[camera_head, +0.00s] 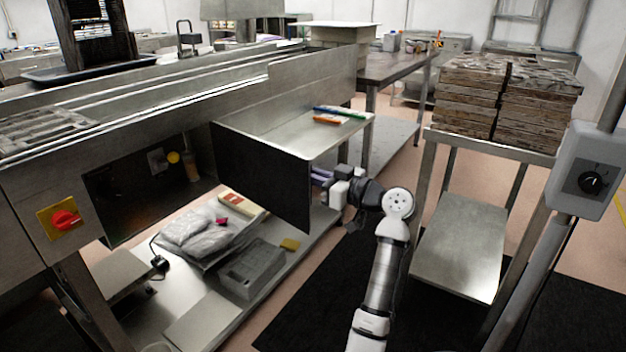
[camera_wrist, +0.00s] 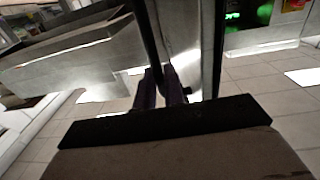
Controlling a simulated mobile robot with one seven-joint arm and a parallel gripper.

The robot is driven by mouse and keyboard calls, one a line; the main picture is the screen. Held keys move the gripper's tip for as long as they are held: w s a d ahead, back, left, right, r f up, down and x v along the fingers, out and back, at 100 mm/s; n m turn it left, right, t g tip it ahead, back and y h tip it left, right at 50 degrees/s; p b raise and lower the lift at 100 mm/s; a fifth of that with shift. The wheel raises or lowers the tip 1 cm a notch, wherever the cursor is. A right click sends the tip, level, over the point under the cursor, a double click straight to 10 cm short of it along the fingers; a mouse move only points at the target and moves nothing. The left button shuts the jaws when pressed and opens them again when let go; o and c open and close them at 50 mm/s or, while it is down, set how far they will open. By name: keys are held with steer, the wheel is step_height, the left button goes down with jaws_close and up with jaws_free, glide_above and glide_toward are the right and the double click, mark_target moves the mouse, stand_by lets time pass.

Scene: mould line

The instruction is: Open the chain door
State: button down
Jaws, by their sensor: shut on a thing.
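The chain door is a dark, flat panel (camera_head: 262,178) hinged on the metal machine. It stands swung outward from the machine front, with the dark compartment (camera_head: 130,205) to its left uncovered. My gripper (camera_head: 320,178) is at the door's outer right edge, partly hidden behind it. In the wrist view, my purple fingers (camera_wrist: 160,90) are closed at a thin upright dark edge (camera_wrist: 151,40), which looks like part of the door. The exact grip point or any handle is hard to make out.
A metal shelf (camera_head: 345,126) with coloured pens juts out above the door. A lower shelf (camera_head: 213,315) holds bags and a grey crate (camera_head: 250,268). A table with stacked moulds (camera_head: 510,95) stands right of my arm; dark floor mat lies below.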

steer(key=shift+a, duration=0.35)
steer(key=c, duration=1.5)
jaws_free()
steer(key=shift+d, duration=0.1)
steer(key=b+v, duration=0.1)
steer(key=v, duration=1.2)
steer(key=shift+s+d+b, duration=0.2)
steer(key=shift+d+b, duration=0.05)
steer(key=shift+b, duration=0.1)
